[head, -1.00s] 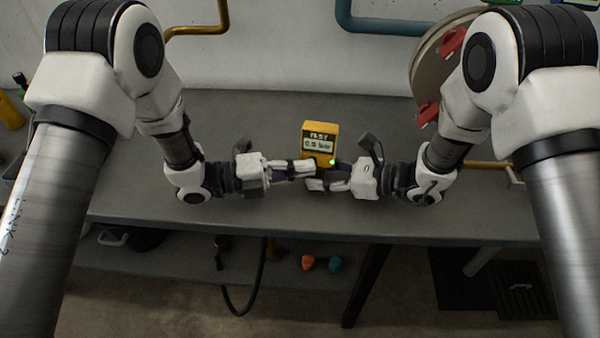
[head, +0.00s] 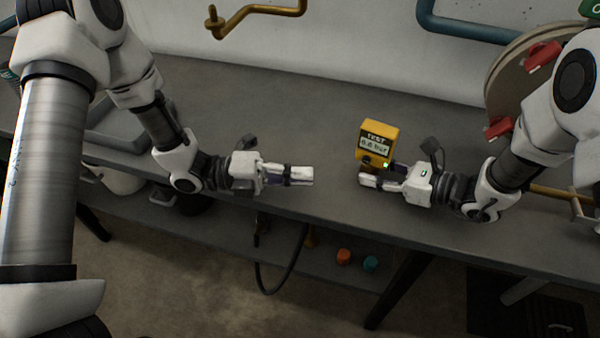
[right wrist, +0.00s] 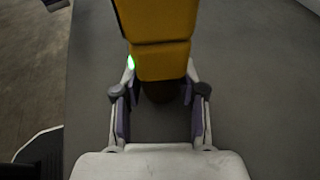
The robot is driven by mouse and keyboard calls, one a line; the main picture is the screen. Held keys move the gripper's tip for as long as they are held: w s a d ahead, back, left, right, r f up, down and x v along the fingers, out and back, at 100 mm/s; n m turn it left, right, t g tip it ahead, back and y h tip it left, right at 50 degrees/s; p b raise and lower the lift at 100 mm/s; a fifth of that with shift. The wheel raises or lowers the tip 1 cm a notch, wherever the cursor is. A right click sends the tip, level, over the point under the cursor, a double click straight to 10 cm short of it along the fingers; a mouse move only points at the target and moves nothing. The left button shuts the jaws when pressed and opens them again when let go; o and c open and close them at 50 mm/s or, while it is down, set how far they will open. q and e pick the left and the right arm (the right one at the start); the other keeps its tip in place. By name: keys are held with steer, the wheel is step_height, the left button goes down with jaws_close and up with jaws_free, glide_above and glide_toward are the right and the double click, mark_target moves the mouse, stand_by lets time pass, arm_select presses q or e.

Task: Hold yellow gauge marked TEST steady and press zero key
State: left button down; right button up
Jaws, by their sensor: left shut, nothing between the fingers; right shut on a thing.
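The yellow gauge marked TEST (head: 376,130) stands upright at the bench's front part. Its display seems to read 0.0 bar, and a small green light glows low on its right side. My right gripper (head: 368,172) is shut on the gauge's lower part. In the right wrist view, the gauge's yellow body (right wrist: 162,50) rises between the fingers, with a dark stem below it. The zero key cannot be made out; my right gripper covers part of the lower front.
The grey bench top (head: 300,120) is clear behind the gauge. A grey tray (head: 115,130) lies at the left. A round disc with red clamps (head: 541,54) stands at the right. Orange (head: 344,256) and teal (head: 371,263) knobs lie on the lower shelf.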

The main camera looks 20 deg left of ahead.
steer(key=o, duration=0.9)
steer(key=v, duration=1.2)
steer(key=shift+s, duration=0.1)
